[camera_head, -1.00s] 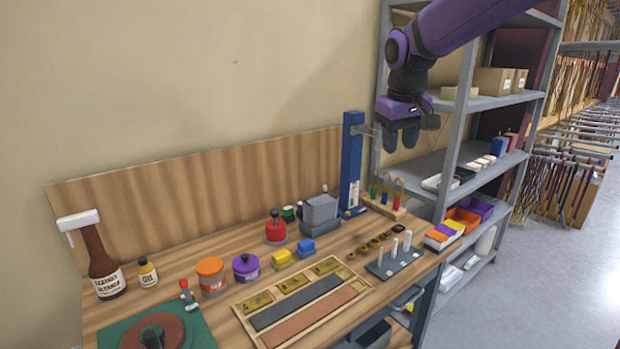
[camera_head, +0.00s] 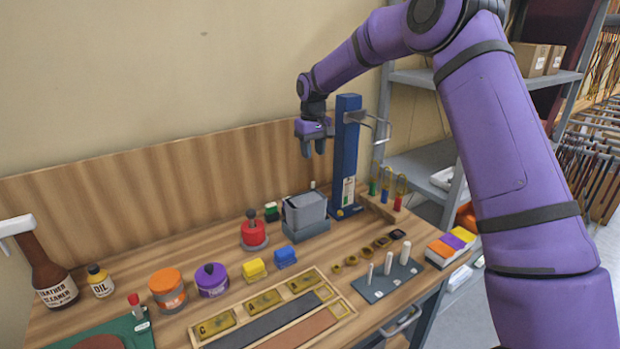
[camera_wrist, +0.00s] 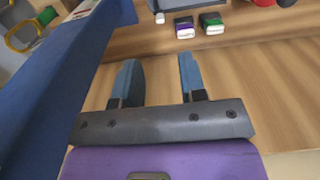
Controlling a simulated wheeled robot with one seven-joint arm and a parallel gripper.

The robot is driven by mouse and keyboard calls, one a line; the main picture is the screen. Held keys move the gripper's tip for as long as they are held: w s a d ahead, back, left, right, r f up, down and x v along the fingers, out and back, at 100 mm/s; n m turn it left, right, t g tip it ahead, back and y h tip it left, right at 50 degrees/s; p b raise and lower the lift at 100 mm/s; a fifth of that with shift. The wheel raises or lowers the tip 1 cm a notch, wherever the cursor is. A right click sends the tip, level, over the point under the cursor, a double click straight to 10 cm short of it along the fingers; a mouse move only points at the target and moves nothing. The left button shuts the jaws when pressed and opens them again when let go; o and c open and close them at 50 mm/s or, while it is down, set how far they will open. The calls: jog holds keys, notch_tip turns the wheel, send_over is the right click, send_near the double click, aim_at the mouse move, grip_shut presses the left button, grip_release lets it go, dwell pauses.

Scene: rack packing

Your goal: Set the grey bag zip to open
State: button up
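A grey boxy object (camera_head: 305,212), which looks like the grey bag, sits on a darker grey base at the back of the workbench. Its zip is too small to make out. In the wrist view only an edge of a grey thing (camera_wrist: 168,4) shows at the top, probably the same object. My gripper (camera_head: 313,148) hangs above and behind the grey object, left of the blue post, touching nothing. In the wrist view my gripper (camera_wrist: 158,75) has its two blue fingers apart with nothing between them.
The blue post (camera_head: 346,155) stands close to the right of my gripper. The wooden back panel (camera_head: 200,185) is behind. A pegged tray (camera_head: 385,282) lies in front.

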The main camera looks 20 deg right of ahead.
aim_at(313, 186)
notch_tip(313, 186, down, 10)
jog(key=shift+f, duration=0.1)
dwell(0.4)
jog(key=shift+c, duration=0.4)
grip_shut()
